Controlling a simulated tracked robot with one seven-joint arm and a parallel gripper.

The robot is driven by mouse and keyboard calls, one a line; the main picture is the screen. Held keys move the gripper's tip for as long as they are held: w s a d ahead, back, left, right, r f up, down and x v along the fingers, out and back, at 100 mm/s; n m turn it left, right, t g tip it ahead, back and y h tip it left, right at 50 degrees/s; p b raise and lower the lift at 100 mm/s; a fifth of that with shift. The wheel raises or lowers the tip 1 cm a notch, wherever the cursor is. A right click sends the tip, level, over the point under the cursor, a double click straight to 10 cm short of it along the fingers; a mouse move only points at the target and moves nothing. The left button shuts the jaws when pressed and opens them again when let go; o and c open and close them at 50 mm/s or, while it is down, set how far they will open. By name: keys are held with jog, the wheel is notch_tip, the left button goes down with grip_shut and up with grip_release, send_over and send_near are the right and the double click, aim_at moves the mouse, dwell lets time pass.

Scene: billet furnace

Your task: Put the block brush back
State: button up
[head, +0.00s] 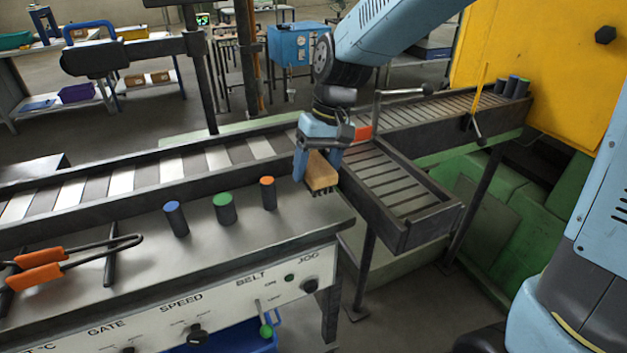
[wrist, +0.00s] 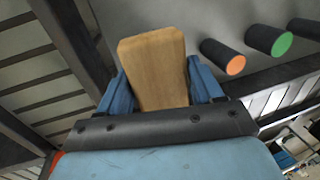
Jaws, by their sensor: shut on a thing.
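The block brush (head: 321,172) has a tan wooden back and dark bristles pointing down. My gripper (head: 318,163) is shut on it, with a blue finger on either side. It is over the right end of the grey bench top, beside the slatted tray. In the wrist view the brush's wooden back (wrist: 155,68) fills the space between the fingers. Whether the bristles touch the bench top I cannot tell.
Blue-, green- and orange-topped billets (head: 176,218) stand on the bench top (head: 240,240) left of the brush. Orange-handled tongs (head: 60,262) lie at far left. The slatted tray (head: 400,190) is at right. A conveyor (head: 120,182) runs behind. More billets (head: 511,87) stand by the yellow furnace (head: 545,50).

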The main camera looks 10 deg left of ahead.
jog(key=shift+w+a+f, duration=0.25)
jog(key=shift+a+f, duration=0.1)
jog(key=shift+f, duration=0.3)
jog(key=shift+d+x, duration=0.15)
jog(key=shift+x, duration=0.5)
jog(key=shift+d+x, duration=0.1)
jog(key=shift+x, duration=0.55)
jog(key=shift+w+f, duration=0.15)
jog(key=o, duration=1.4)
